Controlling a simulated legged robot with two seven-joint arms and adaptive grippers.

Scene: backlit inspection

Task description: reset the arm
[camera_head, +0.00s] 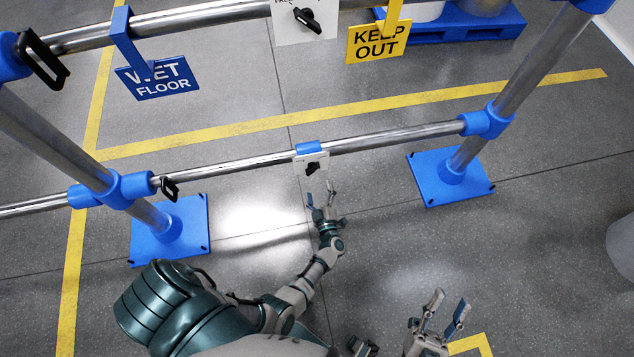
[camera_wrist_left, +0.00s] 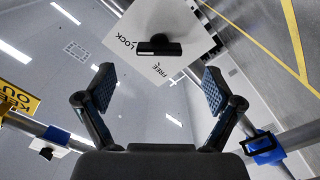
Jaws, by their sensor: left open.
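My left gripper (camera_head: 321,196) reaches up from the lower middle and is open and empty, below and in front of the lower rail. In the left wrist view its two padded fingers (camera_wrist_left: 158,90) stand wide apart with nothing between them. Beyond them is a white plate (camera_wrist_left: 183,25) marked LOCK and FREE with a black handle (camera_wrist_left: 158,46); the gripper does not touch it. My right gripper (camera_head: 450,304) is at the lower right, fingers apart, empty, over bare floor.
A tubular frame with an upper rail (camera_head: 185,23) and lower rail (camera_head: 385,137) stands ahead on blue feet (camera_head: 135,245). The lower rail carries a white plate with a black knob (camera_head: 312,168). WET FLOOR (camera_head: 155,93) and KEEP OUT (camera_head: 358,53) signs hang above. Floor beside the right gripper is clear.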

